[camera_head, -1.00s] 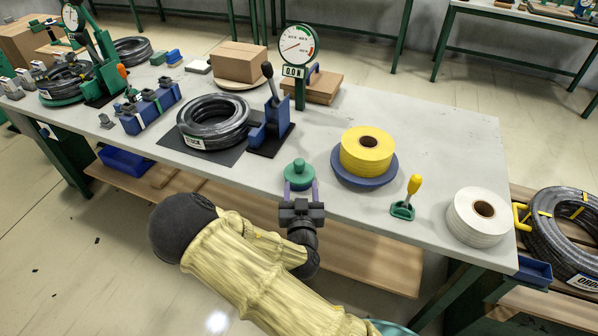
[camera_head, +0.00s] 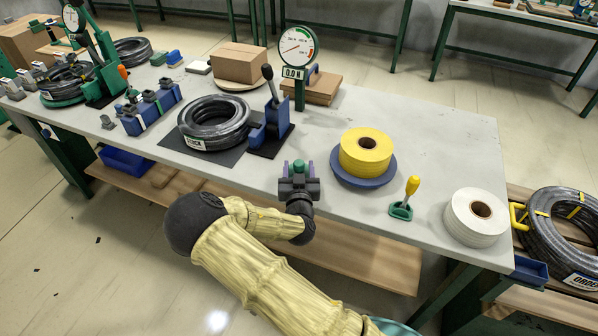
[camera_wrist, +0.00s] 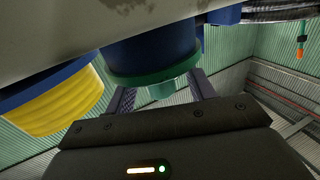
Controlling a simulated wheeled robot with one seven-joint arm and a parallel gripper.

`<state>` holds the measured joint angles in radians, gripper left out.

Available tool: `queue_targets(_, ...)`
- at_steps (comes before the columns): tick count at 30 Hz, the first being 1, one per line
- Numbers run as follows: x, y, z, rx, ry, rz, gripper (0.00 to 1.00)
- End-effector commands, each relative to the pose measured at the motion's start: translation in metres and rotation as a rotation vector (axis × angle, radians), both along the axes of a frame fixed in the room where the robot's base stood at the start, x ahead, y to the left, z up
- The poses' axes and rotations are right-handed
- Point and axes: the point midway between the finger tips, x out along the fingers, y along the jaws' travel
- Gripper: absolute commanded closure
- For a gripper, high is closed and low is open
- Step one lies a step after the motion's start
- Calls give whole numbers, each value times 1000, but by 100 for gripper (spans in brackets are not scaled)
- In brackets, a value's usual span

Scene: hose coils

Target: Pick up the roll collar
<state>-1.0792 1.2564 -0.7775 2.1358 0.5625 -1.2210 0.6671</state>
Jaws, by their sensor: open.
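The roll collar (camera_head: 299,165) is a green disc with a narrower knob, near the front edge of the grey table. In the head view my gripper (camera_head: 298,170) partly hides it. In the wrist view, which appears upside down, the collar (camera_wrist: 152,78) has its green knob between my two fingers and a dark blue round body on its far side. My gripper (camera_wrist: 162,92) is open, with one finger on each side of the knob. I cannot tell whether either finger touches it.
A yellow roll (camera_head: 366,152) on a blue round base stands close to the right of my gripper. Beyond it are a yellow-handled tool (camera_head: 408,199) and a white roll (camera_head: 476,217). A black hose coil (camera_head: 214,123), blue lever device (camera_head: 272,128) and gauge post (camera_head: 299,92) stand behind.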

Motion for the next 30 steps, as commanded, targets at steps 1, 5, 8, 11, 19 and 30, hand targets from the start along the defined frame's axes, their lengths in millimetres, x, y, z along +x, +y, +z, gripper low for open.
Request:
queue_targets(1,5,0,0,-1,0,-1,46)
queue_targets(5,8,0,0,0,0,-2,46)
queue_targets(8,8,0,0,0,1,-2,46)
queue_targets(11,8,-1,0,0,1,-2,46)
queue_targets(19,8,-1,0,0,1,-3,50)
queue_targets(30,8,-1,0,0,-1,-3,99)
